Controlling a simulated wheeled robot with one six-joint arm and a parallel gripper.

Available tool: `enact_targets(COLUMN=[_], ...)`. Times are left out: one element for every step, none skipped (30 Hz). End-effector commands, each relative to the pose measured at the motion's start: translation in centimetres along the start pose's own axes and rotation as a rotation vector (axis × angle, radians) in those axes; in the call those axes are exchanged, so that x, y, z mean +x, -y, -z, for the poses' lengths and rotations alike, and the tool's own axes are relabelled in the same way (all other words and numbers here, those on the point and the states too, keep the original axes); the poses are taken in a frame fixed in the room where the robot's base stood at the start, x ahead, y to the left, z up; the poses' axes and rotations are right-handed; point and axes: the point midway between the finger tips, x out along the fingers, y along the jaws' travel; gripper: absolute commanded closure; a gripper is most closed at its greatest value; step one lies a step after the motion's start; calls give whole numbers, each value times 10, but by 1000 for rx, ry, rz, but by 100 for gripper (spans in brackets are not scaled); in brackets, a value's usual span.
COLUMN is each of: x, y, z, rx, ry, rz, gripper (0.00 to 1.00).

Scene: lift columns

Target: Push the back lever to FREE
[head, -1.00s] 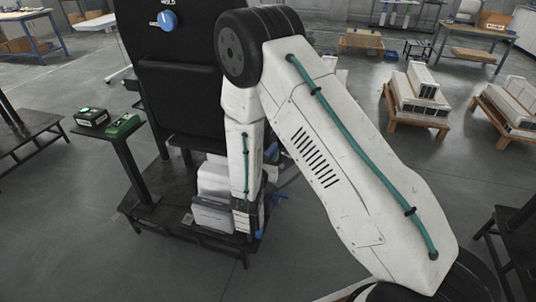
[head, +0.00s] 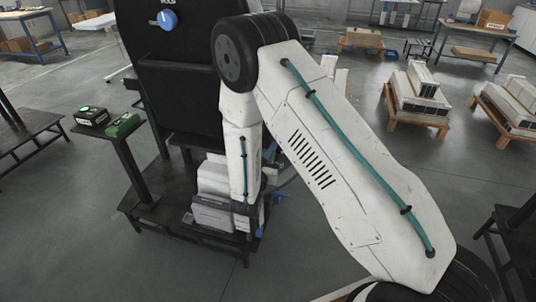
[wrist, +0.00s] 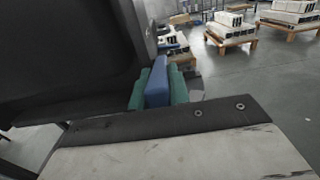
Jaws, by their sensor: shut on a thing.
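A blue lever (wrist: 157,84) stands up in the middle of the wrist view, between the two teal finger pads of my gripper (wrist: 158,92). The pads touch it on both sides, so my gripper is shut on it. In the head view a blue piece (head: 280,197) shows just right of my wrist, beside the white and grey unit at the column's foot. I cannot tell whether it is the same lever. My fingers are hidden by my own arm in the head view. Any FREE marking is not readable.
A tall black panel with a blue knob (head: 167,19) rises behind the unit, on a dark stand (head: 150,215). Pallets with white blocks (head: 418,92) stand at right. The floor between is clear.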

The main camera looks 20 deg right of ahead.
Motion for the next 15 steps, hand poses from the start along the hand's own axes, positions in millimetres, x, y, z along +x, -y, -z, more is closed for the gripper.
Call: enact_targets(x=[-2,-3,-3,-3,-3,-4,-4,-4,-3,-3,-3,-3,-2,-2,-2], y=[2,2,2,2,2,2,2,2,2,2,2,2,2,2,2], z=[8,10,13,15,17,20,23,25,28,30,32,35,36,38,40], rx=[-7,-7,-7,-6,-6,-6,-7,-7,-7,-7,-8,-8,-8,-7,-7], ry=[-12,-12,-12,-12,-12,-13,-13,-13,-14,-14,-14,-14,-14,-14,-14], rz=[-1,-1,-1,-1,0,0,0,0,0,0,0,0,0,0,0], gripper=[100,100,100,100,100,100,100,100,100,100,100,100,100,100,100])
